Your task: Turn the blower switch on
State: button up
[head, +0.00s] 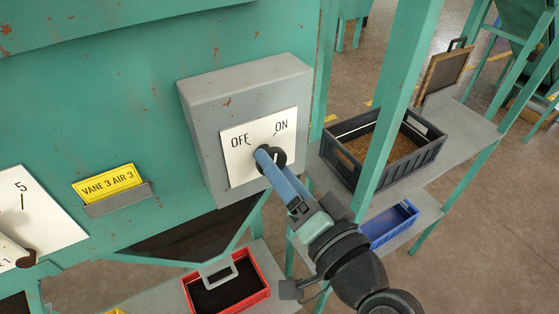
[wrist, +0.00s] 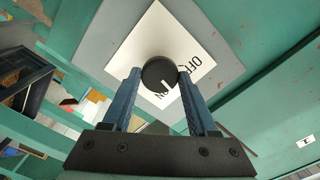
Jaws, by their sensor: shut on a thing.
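The blower switch is a round black knob (head: 277,155) on a white plate (head: 239,164) marked OFF at left and ON at right. The plate is on the front of a grey box (head: 205,104) fixed to the green machine. My gripper (head: 270,157) reaches up from the lower right and is shut on the knob. In the wrist view the two blue fingers flank the black knob (wrist: 158,75). A short white mark on the knob's face shows on its lower side in that view, toward the ON lettering. The fingers partly hide the plate.
A yellow VANE 3 AIR 3 label (head: 104,182) and a white dial plate (head: 40,222) are at left. A red tray (head: 258,299) is below. A black crate of grain (head: 349,176) and a blue bin (head: 395,232) sit on shelves behind a green post (head: 398,95) at right.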

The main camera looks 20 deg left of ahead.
jog(key=shift+m+p, duration=2.35)
jog(key=shift+m, duration=1.35)
jog(key=o, duration=1.4)
jog(key=b+v, duration=0.5)
jog(key=v, duration=0.8)
